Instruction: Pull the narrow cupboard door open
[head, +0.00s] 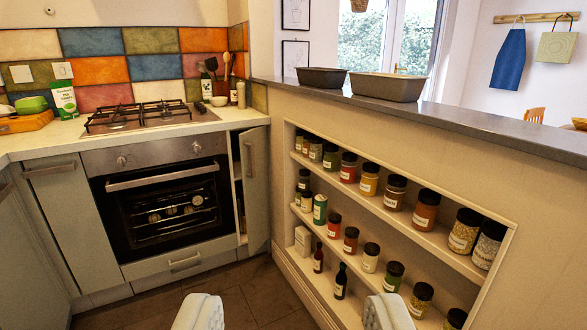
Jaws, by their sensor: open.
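The narrow cupboard door (257,190) is just right of the oven, in the corner by the half wall. It is grey-green with a vertical bar handle (249,160). The door stands swung out from the front, and a dark gap with pale shelf edges shows to its left. How far it is open is hard to tell. My gripper (294,312) is at the bottom of the view with its two pale fingers wide apart. It is empty and well short of the door, touching nothing.
The oven (165,205) with its bar handle is left of the cupboard, under a gas hob (150,115). On the right, the half wall holds shelves of spice jars (396,192); two grey trays (388,87) stand on its ledge. Brown floor (240,300) lies clear ahead.

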